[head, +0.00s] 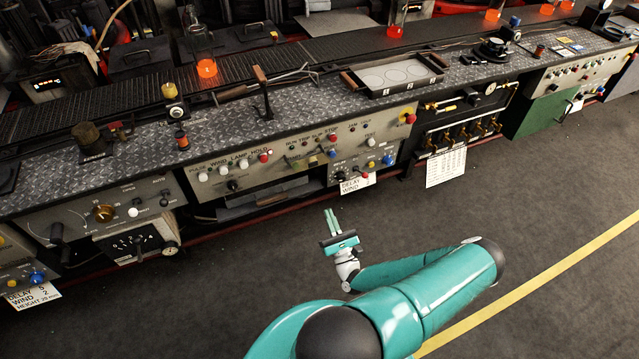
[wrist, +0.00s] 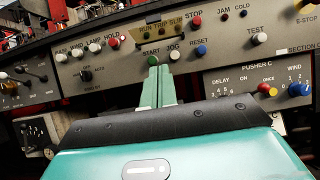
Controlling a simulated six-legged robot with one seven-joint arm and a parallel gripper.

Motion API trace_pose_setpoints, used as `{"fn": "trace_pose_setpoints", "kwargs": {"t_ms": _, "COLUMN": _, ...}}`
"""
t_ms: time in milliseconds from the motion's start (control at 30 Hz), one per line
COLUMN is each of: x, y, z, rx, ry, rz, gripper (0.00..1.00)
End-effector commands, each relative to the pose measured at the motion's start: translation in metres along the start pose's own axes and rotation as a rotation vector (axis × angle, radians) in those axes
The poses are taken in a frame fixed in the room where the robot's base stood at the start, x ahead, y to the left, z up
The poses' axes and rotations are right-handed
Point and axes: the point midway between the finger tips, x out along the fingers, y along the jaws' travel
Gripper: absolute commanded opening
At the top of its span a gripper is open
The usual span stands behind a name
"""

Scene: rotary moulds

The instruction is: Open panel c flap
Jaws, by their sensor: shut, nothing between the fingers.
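A grey control panel with buttons, knobs and labels faces me in the head view (head: 300,145) and fills the upper wrist view (wrist: 225,60). A smaller panel marked PUSHER C (wrist: 245,80) sits at its lower right, with red, yellow and blue knobs; it also shows in the head view (head: 345,163). A SECTION C label is at the right edge of the wrist view. I cannot tell which part is the flap. My gripper (head: 331,212) is shut and empty, its two green fingers together, in front of the panel. In the wrist view the fingertips (wrist: 160,70) appear below the START button.
A white paper card (head: 357,183) hangs under PUSHER C. To the right are an open bay with brass valves (head: 470,130), a larger paper chart (head: 446,167) and a green panel (head: 540,115). The dark floor before the bench is clear, crossed by a yellow line (head: 540,280).

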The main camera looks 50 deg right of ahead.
Motion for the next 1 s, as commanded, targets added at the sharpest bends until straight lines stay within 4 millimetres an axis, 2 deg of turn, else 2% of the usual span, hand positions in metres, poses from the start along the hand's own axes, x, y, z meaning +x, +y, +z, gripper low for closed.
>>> {"fn": "trace_pose_setpoints", "kwargs": {"t_ms": 167, "x": 0.016, "y": 0.000, "z": 0.000, "rx": -0.001, "ry": -0.002, "rz": 0.001, "gripper": 0.00}}
{"fn": "trace_pose_setpoints", "kwargs": {"t_ms": 600, "x": 0.101, "y": 0.002, "z": 0.001, "rx": 0.000, "ry": -0.003, "rz": 0.005, "gripper": 0.00}}
{"fn": "trace_pose_setpoints", "kwargs": {"t_ms": 800, "x": 0.121, "y": 0.001, "z": 0.022, "rx": -0.001, "ry": -0.001, "rz": 0.004, "gripper": 0.00}}
{"fn": "trace_pose_setpoints", "kwargs": {"t_ms": 1000, "x": 0.128, "y": 0.001, "z": 0.029, "rx": 0.000, "ry": 0.000, "rz": 0.003, "gripper": 0.00}}
